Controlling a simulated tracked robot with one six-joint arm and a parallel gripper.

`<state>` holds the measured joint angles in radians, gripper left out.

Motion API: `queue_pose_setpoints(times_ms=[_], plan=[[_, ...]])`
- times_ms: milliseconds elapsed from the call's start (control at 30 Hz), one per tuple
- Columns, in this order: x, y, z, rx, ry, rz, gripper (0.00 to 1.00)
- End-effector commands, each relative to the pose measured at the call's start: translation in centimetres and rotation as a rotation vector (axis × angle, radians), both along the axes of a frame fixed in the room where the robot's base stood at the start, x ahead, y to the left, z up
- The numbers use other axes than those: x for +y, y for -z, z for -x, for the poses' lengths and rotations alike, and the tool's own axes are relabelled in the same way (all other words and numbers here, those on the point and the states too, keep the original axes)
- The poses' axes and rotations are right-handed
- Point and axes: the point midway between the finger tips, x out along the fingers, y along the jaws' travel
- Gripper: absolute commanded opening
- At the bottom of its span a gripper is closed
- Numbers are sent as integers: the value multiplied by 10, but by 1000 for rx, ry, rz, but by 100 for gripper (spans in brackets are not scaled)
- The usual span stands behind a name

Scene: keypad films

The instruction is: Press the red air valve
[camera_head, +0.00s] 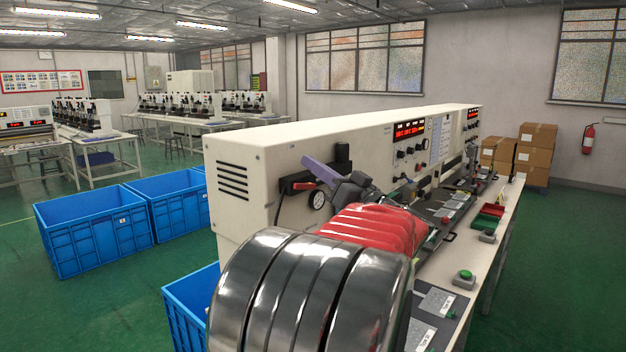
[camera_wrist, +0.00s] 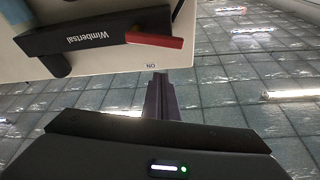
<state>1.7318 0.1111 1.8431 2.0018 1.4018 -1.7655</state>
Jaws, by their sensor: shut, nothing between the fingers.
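In the wrist view, which looks upside down, the red lever (camera_wrist: 155,40) sticks out from the black body (camera_wrist: 100,35), near an "ON" label. My gripper (camera_head: 308,162) has purple fingers, pressed together with nothing between them. In the head view its tips are just above the lever. In the wrist view the fingertips (camera_wrist: 160,77) are apart from the lever, with a visible gap in the picture.
The white machine (camera_head: 240,150) runs back along a workbench with card-like pieces, a green button (camera_head: 465,275) and small trays. Blue crates (camera_head: 95,235) stand on the green floor at left. Cartons (camera_head: 535,150) are stacked behind the bench. Open floor lies at right.

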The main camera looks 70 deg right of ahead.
Motion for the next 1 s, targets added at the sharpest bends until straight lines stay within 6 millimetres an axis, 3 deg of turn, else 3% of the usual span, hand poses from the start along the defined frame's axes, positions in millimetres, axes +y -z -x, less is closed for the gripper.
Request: queue_pose_setpoints(times_ms=[600,1000], plan=[[38,30,71,-1,-2,-4,0],[45,34,80,0,-7,-2,0]])
